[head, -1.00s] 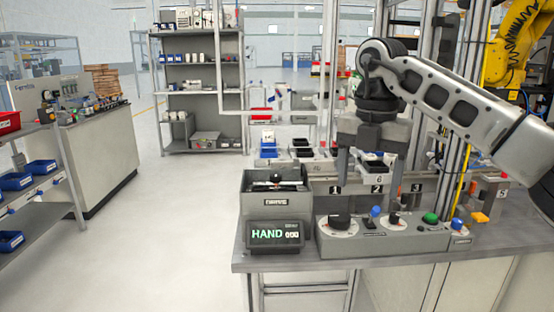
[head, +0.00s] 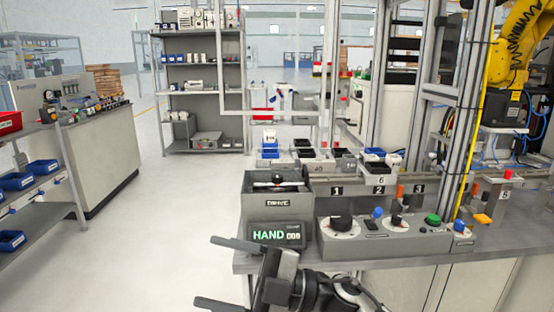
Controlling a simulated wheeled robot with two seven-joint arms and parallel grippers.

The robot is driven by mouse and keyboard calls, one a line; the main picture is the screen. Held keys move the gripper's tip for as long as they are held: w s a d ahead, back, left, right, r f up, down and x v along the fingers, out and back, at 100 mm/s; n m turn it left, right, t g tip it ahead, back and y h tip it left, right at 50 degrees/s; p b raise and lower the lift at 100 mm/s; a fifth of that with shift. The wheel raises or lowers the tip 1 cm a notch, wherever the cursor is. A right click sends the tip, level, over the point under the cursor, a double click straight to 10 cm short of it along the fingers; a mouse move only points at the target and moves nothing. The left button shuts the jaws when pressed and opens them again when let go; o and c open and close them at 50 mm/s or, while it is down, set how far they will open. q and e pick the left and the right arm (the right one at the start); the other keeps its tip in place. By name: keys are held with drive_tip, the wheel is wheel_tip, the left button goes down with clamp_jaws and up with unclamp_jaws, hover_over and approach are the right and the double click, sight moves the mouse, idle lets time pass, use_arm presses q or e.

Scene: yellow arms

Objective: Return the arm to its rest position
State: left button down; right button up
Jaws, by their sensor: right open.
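My right gripper (head: 215,272) is low at the bottom middle of the head view, in front of the workbench's front left corner. Its two fingers point left, wide apart, with nothing between them. My right arm's wrist (head: 325,292) shows at the bottom edge, and the rest of that arm is out of view. The upper finger covers a little of the lower part of the grey box with the green HAND display (head: 277,235). My left gripper is not in view.
The grey workbench (head: 345,266) carries a control panel (head: 395,240) with knobs and coloured buttons. Numbered stations with small bins (head: 375,153) stand behind it. A yellow robot arm (head: 515,45) is at the upper right. Open floor (head: 185,215) lies left of the bench.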

drive_tip(key=d+f+m+t+h, duration=1.2)
drive_tip(key=m+t, duration=0.5)
drive_tip(key=m, duration=0.4)
drive_tip(key=s+d+f+m+g+h, duration=0.3)
drive_tip(key=s+d+f, duration=0.2)
drive_tip(key=s+f, duration=0.2)
drive_tip(key=s+d+f+m+g+h, duration=0.2)
drive_tip(key=s+d+f+g+h, duration=0.1)
drive_tip(key=s+d+f, duration=0.2)
wheel_tip(320, 180, down, 4)
drive_tip(key=shift+s+m, duration=0.4)
drive_tip(key=shift+s, duration=0.55)
